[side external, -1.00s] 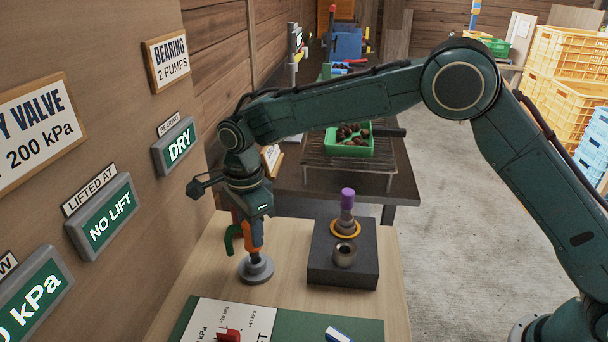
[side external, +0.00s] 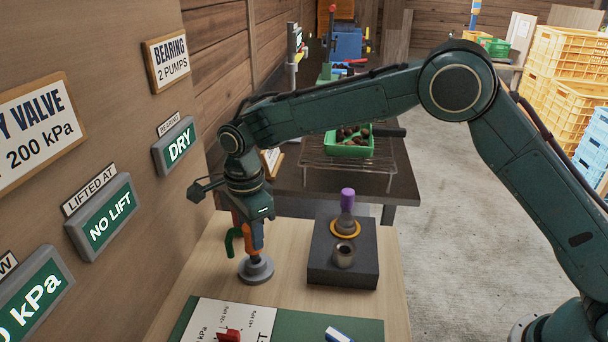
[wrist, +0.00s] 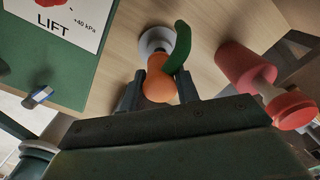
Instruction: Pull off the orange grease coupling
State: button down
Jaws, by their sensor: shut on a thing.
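The orange coupling (side external: 256,242) stands upright above a round grey base (side external: 258,270) on the wooden bench. In the wrist view the orange coupling (wrist: 158,88) sits between the two fingers of my gripper (wrist: 158,84), with a curved green piece (wrist: 178,48) beside it. The grey base also shows beyond it there (wrist: 155,40). My gripper (side external: 251,236) is low over the base, pointing down, shut on the coupling. The fingers partly hide the coupling in the side view. The coupling's join with the base is hard to make out.
Right of my gripper, a dark block (side external: 325,268) carries a purple-topped piece (side external: 347,196) and a small metal collar (side external: 344,255). A red cylindrical thing (wrist: 245,68) is close by in the wrist view. The green panel (side external: 355,331) lies in front. The "DRY" display (side external: 178,145) is on the wall.

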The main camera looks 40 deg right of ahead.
jog(key=shift+f, duration=1.6)
jog(key=c, duration=0.9)
grip_release()
jog(key=shift+c, duration=0.2)
notch_tip(320, 180, up, 13)
jog(key=shift+r, duration=0.45)
